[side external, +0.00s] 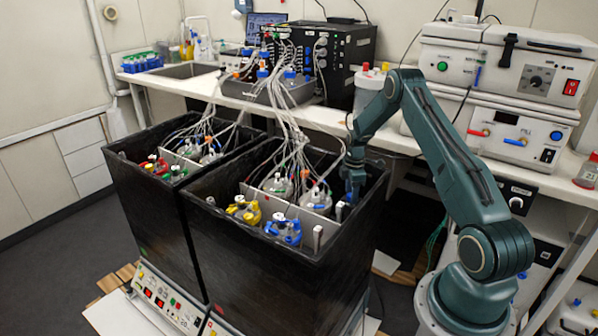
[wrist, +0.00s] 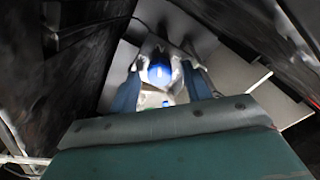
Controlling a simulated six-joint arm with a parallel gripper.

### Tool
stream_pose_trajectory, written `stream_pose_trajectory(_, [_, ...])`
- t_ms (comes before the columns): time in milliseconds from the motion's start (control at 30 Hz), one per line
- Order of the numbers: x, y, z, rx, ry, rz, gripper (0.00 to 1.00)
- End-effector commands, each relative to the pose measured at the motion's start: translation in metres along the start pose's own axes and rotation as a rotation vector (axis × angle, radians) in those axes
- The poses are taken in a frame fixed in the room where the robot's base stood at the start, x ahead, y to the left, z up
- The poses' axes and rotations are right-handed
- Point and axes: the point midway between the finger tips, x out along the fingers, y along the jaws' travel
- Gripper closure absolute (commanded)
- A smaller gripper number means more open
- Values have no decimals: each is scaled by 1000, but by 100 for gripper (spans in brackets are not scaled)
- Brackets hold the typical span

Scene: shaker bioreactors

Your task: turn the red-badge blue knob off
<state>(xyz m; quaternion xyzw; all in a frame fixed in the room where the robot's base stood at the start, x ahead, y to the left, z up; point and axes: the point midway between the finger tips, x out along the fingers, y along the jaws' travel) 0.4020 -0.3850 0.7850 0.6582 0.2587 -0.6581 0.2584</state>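My gripper (side external: 354,192) reaches down into the right end of the nearer black box in the side view. In the wrist view its two blue fingers (wrist: 161,88) stand apart, with a gap between them. A rounded blue part (wrist: 160,72), seemingly a knob, shows in that gap with pale metal around it. I see no clear contact between it and the fingers. A smaller blue spot (wrist: 167,103) lies just below it. I cannot make out a red badge on it. In the side view the arm and the box wall hide this spot.
The nearer black box (side external: 270,262) holds vessels with yellow (side external: 243,209) and blue (side external: 284,231) fittings under many hanging tubes. Another black box (side external: 160,215) stands to its left. White instruments (side external: 515,130) sit on the bench behind my arm. Dark walls stand close on both sides in the wrist view.

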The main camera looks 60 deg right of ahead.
Motion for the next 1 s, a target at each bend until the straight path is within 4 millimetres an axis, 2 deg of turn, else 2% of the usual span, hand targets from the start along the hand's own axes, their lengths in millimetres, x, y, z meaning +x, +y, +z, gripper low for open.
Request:
stream_pose_trajectory(33, [0,0,0,0,0,0,61])
stream_pose_trajectory(200, [0,0,0,0,0,-1,95])
stream_pose_trajectory(233, [0,0,0,0,0,-1,96])
stream_pose_trajectory(667, [0,0,0,61,0,-1,96])
stream_pose_trajectory(1000, [-1,0,0,277,-1,-1,96])
